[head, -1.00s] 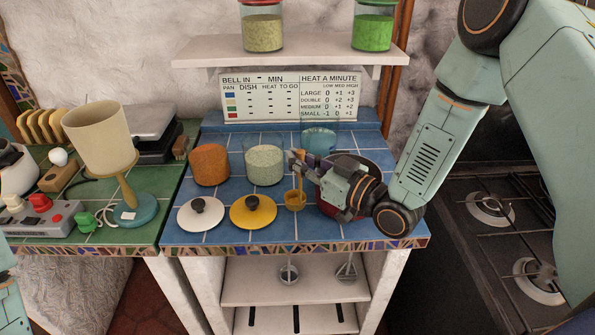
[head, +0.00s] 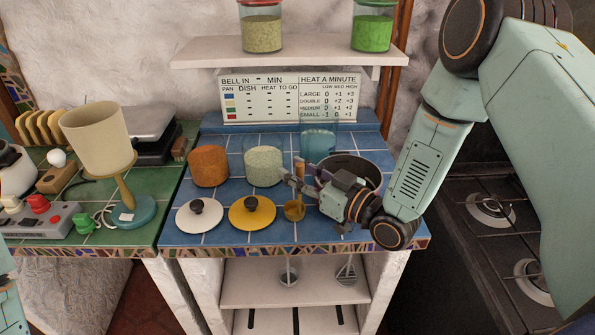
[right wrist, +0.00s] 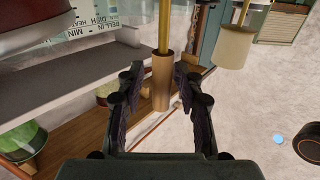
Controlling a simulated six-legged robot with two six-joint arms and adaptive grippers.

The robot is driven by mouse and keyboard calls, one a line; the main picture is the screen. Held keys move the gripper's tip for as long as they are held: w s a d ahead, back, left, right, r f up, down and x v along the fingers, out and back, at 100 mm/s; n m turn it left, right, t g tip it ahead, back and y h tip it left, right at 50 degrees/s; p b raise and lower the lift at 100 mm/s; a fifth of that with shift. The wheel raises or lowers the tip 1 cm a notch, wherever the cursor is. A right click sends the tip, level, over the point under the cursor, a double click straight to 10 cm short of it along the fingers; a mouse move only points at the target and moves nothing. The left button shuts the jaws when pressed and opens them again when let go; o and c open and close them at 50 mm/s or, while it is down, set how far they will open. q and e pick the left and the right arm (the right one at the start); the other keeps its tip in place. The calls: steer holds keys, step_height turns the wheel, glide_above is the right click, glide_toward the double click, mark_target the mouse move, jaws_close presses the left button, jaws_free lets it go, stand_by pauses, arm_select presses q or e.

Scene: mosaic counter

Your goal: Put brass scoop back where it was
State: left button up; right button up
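The brass scoop (head: 294,211) stands on the blue tiles near the counter's front, right of the yellow lid, bowl down and handle upright. My right gripper (head: 296,180) is open around its handle. In the right wrist view the scoop's brown grip (right wrist: 161,82) is between the spread fingers of my right gripper (right wrist: 160,88), with a gap on each side. My left gripper is not in view; only a bit of my left arm shows at the left edge.
An orange-filled jar (head: 208,166) and a pale-filled jar (head: 264,163) stand behind the white lid (head: 186,220) and yellow lid (head: 252,215). A blue glass jar (head: 318,142) and a dark pot (head: 362,165) are close behind my right gripper. A shelf (head: 215,52) hangs above.

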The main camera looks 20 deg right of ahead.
steer(key=shift+s+r, duration=0.1)
steer(key=shift+r, duration=0.15)
steer(key=shift+s+d, duration=0.15)
steer(key=p+v, duration=0.2)
steer(key=v, duration=0.9)
steer(key=shift+s+d, duration=0.15)
steer(key=shift+s, duration=0.1)
